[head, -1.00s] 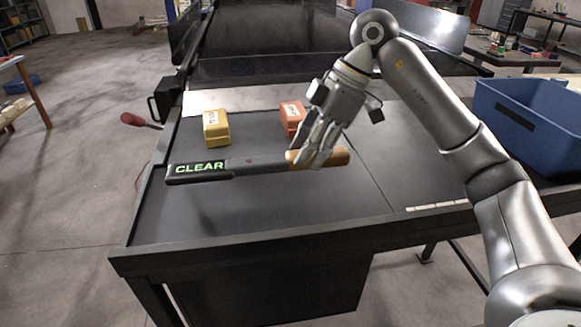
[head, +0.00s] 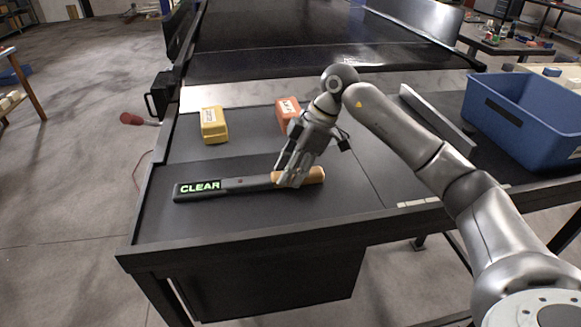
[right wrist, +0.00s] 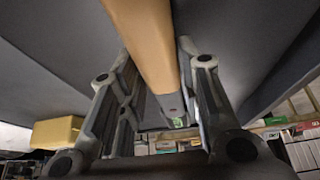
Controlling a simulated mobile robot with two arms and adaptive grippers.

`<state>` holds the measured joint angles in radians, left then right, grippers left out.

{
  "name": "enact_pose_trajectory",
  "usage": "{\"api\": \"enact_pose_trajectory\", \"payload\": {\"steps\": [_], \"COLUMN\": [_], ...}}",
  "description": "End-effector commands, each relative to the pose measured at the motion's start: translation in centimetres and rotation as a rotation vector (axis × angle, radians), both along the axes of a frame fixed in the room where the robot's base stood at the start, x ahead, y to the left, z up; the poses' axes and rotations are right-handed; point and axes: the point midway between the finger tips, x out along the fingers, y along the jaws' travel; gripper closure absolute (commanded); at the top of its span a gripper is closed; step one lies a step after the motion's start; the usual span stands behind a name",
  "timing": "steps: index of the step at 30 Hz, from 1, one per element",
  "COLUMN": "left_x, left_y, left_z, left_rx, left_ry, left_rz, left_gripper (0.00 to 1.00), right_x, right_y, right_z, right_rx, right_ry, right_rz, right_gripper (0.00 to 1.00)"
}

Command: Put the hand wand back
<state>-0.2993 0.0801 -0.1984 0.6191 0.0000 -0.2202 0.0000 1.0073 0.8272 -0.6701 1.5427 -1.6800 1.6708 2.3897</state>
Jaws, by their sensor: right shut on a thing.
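The hand wand (head: 245,183) is black with a lit green "CLEAR" display at its left end and a tan handle at its right end. It lies level at the dark table surface (head: 240,220), on or just above it; I cannot tell for sure. My right gripper (head: 289,180) is shut on the tan handle from above. In the right wrist view the tan handle (right wrist: 147,40) runs between the fingers (right wrist: 163,90). My left gripper is not in view.
A yellow box (head: 214,125) and an orange box (head: 287,111) stand behind the wand. A blue bin (head: 530,125) is at the right, beside a grey rail (head: 437,118). The conveyor belt (head: 310,40) runs behind. A red-knobbed lever (head: 132,119) sticks out left.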

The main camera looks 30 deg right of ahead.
Motion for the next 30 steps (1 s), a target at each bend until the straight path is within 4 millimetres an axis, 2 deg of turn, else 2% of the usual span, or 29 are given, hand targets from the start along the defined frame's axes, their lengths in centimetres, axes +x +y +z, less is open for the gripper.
{"api": "enact_pose_trajectory", "payload": {"steps": [6,7,11,23,26,30], "left_x": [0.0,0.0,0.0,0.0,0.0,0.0], "left_y": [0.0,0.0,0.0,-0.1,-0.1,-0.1], "left_z": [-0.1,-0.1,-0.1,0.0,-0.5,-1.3], "left_rx": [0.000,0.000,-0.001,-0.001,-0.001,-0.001], "left_ry": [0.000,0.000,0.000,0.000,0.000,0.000], "left_rz": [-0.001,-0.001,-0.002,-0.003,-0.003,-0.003], "left_gripper": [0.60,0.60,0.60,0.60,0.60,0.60], "right_x": [0.0,0.0,0.0,0.0,-0.1,-0.4], "right_y": [0.0,0.0,0.0,-0.1,-0.6,-1.8], "right_z": [-0.3,-0.3,-0.3,0.2,1.3,3.9], "right_rx": [0.002,0.000,0.000,0.000,-0.001,-0.001], "right_ry": [-0.001,0.000,0.000,-0.001,-0.004,-0.006], "right_rz": [0.000,0.000,0.000,0.000,-0.003,-0.003], "right_gripper": [1.00,0.64,0.48,0.47,0.47,0.47]}}
